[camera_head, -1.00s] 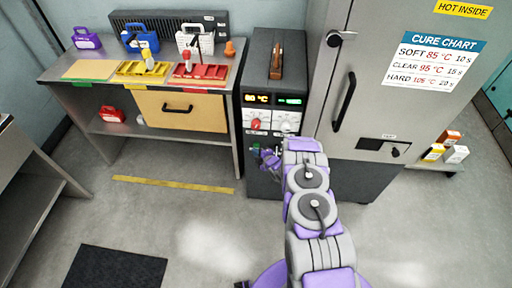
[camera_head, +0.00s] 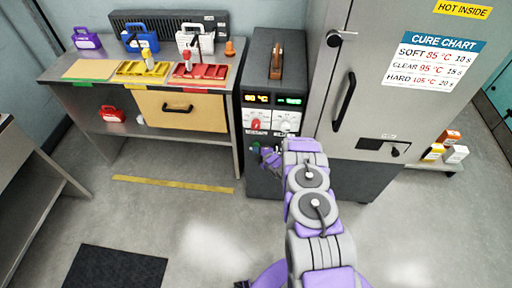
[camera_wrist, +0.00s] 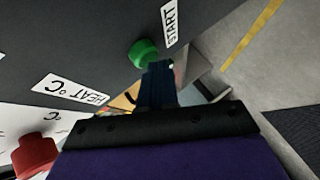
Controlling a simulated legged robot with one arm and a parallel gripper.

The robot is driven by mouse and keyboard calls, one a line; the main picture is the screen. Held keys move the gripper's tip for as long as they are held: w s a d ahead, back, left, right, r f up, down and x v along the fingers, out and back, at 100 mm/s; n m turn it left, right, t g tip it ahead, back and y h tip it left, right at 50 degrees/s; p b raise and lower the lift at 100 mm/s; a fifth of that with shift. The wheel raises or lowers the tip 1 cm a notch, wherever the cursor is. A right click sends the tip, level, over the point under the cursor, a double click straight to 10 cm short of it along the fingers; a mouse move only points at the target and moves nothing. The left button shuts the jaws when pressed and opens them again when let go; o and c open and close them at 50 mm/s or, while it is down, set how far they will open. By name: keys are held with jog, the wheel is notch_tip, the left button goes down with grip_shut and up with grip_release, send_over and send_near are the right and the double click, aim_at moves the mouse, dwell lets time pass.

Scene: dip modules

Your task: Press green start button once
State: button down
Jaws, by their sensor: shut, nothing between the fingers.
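The green start button (camera_wrist: 143,53) sticks out from the dark front panel in the wrist view, beside a white START label (camera_wrist: 171,22). In the head view the button (camera_head: 256,146) is a small dark green spot low on the control unit, close to my gripper (camera_head: 264,153). In the wrist view my gripper (camera_wrist: 157,68) is shut and empty. Its dark fingertips overlap the lower right edge of the button in the picture. I cannot tell whether they touch it.
A red knob (camera_wrist: 35,154) sits near the HEAT label (camera_wrist: 72,92) on the same panel. The control unit (camera_head: 272,125) stands between the workbench (camera_head: 238,85) and the grey cabinet (camera_head: 375,110).

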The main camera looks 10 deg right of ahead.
jog(key=shift+w+d, duration=0.15)
jog(key=shift+w, duration=0.25)
dwell(0.6)
jog(key=shift+s+a+p, duration=0.15)
jog(key=shift+s+p, duration=0.35)
jog(key=shift+s, duration=0.05)
jog(key=shift+s+a+p, duration=0.15)
jog(key=shift+s+p, duration=0.3)
jog(key=shift+s, duration=0.05)
jog(key=s+p, duration=0.1)
jog(key=s+a+p, duration=0.1)
jog(key=s+p, duration=0.2)
jog(key=shift+s+a+p, duration=0.3)
jog(key=shift+s, duration=0.05)
dwell(0.5)
